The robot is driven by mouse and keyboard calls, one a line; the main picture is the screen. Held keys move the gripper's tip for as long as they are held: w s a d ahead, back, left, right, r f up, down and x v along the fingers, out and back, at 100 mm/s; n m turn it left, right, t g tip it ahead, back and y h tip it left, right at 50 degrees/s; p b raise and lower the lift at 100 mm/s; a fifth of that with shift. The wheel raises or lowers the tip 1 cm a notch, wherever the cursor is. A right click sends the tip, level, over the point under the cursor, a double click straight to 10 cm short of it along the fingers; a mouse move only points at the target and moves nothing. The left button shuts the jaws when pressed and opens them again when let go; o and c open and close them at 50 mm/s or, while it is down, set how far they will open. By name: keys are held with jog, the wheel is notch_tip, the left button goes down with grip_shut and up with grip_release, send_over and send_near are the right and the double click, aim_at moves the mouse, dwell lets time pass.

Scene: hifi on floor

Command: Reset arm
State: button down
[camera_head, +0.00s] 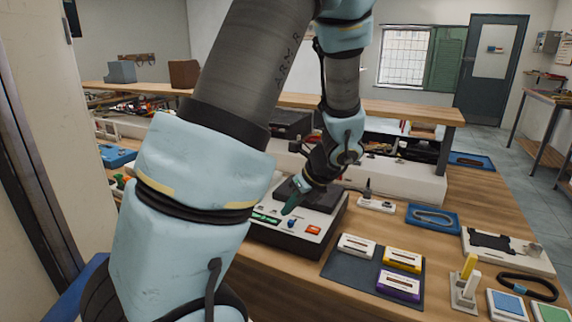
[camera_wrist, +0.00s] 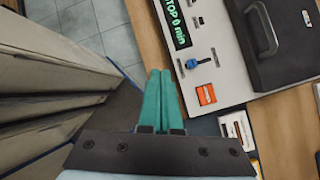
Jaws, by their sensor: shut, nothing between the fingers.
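My arm crosses the head view from the top and left. The device (camera_wrist: 226,55) lies beyond and to the right of the fingers there. It has a green-lit display (camera_wrist: 177,22), a blue slider knob (camera_wrist: 192,63), an orange button (camera_wrist: 206,94) and a dark lid (camera_wrist: 280,45). I cannot tell whether the fingers touch it.
A dark mat (camera_head: 345,267) with white, yellow and purple cassettes lies right of the device. A raised shelf (camera_head: 400,107) runs behind.

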jog(key=s+a+r+n+g+h, duration=0.1)
jog(key=s+a+n, duration=0.3)
jog(key=n, duration=0.9)
jog(key=s+a+r+n+g+h, duration=0.1)
jog(key=s+a+r+n+h, duration=0.2)
jog(key=n, duration=1.1)
jog(key=shift+s+a+h, duration=0.6)
jog(key=shift+s+a, duration=0.65)
